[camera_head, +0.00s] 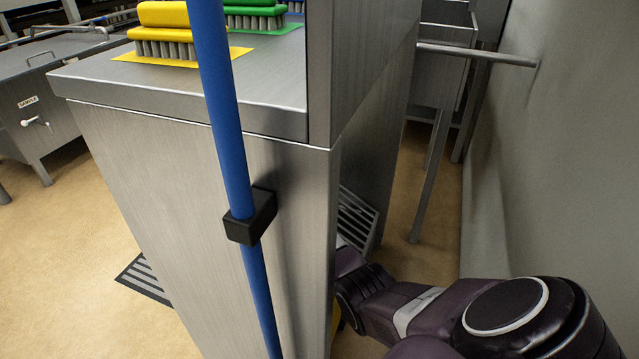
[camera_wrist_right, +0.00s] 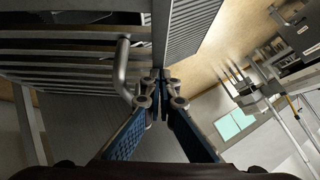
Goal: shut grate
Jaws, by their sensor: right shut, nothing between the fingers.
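A slatted metal grate (camera_head: 357,222) shows behind the steel cabinet in the head view, partly hidden by the cabinet's edge and my right arm. It looks swung out at an angle from the cabinet side. In the right wrist view metal slats (camera_wrist_right: 60,52) fill the upper left, with a bent bar handle (camera_wrist_right: 121,68) beside them. My right gripper (camera_wrist_right: 161,88) is shut and empty, its fingertips just right of the handle; I cannot tell if they touch the metal. The cabinet hides this gripper in the head view. My left gripper is not in view.
A wall (camera_head: 570,150) bounds the right side, with a horizontal pipe (camera_head: 480,53). A floor drain (camera_head: 147,277) lies left. Open floor shows between cabinet and wall.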

